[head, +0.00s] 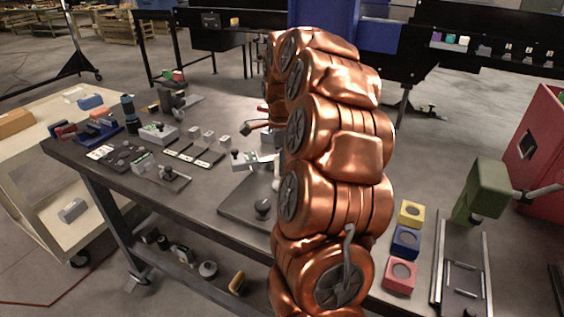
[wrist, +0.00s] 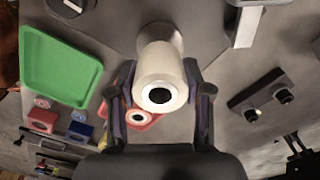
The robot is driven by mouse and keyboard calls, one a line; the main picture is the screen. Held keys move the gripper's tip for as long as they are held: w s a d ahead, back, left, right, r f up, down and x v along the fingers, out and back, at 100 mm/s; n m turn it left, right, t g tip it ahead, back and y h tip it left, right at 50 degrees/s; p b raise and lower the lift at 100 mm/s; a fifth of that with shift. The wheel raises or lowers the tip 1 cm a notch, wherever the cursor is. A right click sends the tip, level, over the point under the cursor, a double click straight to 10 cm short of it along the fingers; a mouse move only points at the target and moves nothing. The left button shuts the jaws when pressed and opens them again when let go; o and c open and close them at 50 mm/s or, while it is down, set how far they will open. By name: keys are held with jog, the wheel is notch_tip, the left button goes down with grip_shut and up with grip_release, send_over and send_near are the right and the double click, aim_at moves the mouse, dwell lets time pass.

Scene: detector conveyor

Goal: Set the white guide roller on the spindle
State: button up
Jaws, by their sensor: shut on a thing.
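The white guide roller (wrist: 152,66) is in the middle of the wrist view, its round end with a dark bore facing the camera. My gripper (wrist: 159,76) has one dark finger on each side of it and is shut on it. A wider pale grey round part shows just beyond the roller; I cannot tell whether it touches the roller. I cannot make out the spindle for sure in either view. In the head view my copper arm covers the middle, and the gripper and roller are not clearly visible there.
The wrist view shows a green tray (wrist: 62,66) at left and a dark plate with two knobs (wrist: 264,98) at right. In the head view the grey workbench (head: 222,160) holds many small parts at left. Yellow (head: 411,213), blue (head: 405,241) and red blocks (head: 399,277) stand at right.

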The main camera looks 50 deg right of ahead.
jog(key=shift+f+b, duration=1.65)
jog(key=shift+b, duration=0.2)
dwell(0.9)
jog(key=o, duration=1.3)
jog(key=shift+o, duration=0.4)
jog(key=o, duration=0.4)
jog(key=shift+c, duration=0.2)
jog(key=shift+r, duration=0.1)
notch_tip(320, 180, up, 9)
jog(key=p, duration=0.1)
jog(key=shift+a, duration=0.1)
dwell(0.6)
